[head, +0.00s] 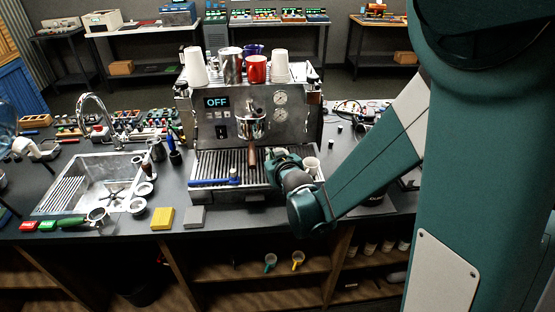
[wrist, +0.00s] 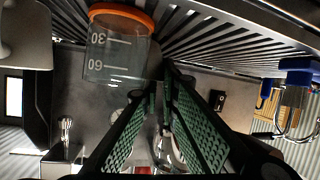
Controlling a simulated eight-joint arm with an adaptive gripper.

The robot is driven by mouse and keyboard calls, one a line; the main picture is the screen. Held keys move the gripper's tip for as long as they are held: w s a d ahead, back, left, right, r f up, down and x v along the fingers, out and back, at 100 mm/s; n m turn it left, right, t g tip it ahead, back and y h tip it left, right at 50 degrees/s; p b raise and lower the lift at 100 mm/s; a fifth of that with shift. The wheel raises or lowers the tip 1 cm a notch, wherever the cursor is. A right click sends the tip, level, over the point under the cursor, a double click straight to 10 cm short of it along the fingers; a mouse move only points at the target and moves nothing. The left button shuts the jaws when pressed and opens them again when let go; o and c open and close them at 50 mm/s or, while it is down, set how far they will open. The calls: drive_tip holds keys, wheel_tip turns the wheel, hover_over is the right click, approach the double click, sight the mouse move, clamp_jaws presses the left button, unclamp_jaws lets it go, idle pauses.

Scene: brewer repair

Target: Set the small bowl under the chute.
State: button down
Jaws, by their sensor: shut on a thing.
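A small clear measuring cup (wrist: 105,62) with an orange band and 30 and 60 marks is by the slatted drip tray in the wrist view. In the head view a pale cup (head: 312,163), seemingly the same one, shows just right of my gripper (head: 280,157). The exact contact is hidden. I cannot make out a separate small bowl or clearly identify the chute.
The espresso machine (head: 212,135) reads OFF, and its portafilter handle (head: 252,158) points forward, left of my gripper. A blue-handled brush (head: 215,182) lies on the drip tray's left side. A sink (head: 85,180) is at left. Yellow (head: 162,218) and grey (head: 194,216) blocks sit at the front edge.

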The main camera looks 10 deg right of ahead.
drive_tip(key=shift+r, duration=0.1)
drive_tip(key=shift+s+r, duration=0.2)
drive_tip(key=shift+r, duration=0.1)
drive_tip(key=shift+r+p, duration=0.7)
drive_tip(key=shift+r, duration=2.5)
drive_tip(key=s+p, duration=0.1)
drive_tip(key=s, duration=1.8)
drive_tip(key=shift+s, duration=0.25)
drive_tip(key=shift+f, duration=0.1)
drive_tip(key=shift+d, duration=0.1)
